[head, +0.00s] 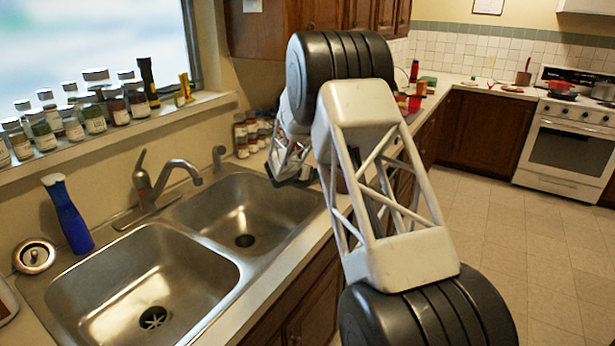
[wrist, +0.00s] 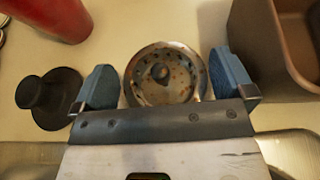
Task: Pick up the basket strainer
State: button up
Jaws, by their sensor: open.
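The basket strainer (wrist: 147,90) is a round metal cup with a small knob in its middle and rusty-looking spots. It sits on the pale counter in the wrist view. My gripper (wrist: 163,76) is open, with one blue fingertip to the left of the strainer and one to the right. A small gap shows on each side, and the near rim comes close to the gripper's dark edge. In the head view my gripper (head: 290,165) is over the counter past the right basin, partly hidden by my arm. I cannot make out this strainer there.
A black stopper (wrist: 46,98) lies just left of the left fingertip. A red object (wrist: 52,16) stands behind it. A brown container (wrist: 275,55) is close on the right. The double sink (head: 190,235) and faucet (head: 150,185) lie left of the arm.

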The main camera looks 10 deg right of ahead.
jog(key=shift+w+d+f, duration=0.1)
jog(key=shift+w+d, duration=0.2)
jog(key=shift+w, duration=0.05)
jog(key=shift+c, duration=0.3)
jog(key=c, duration=0.6)
jog(key=shift+r, duration=5)
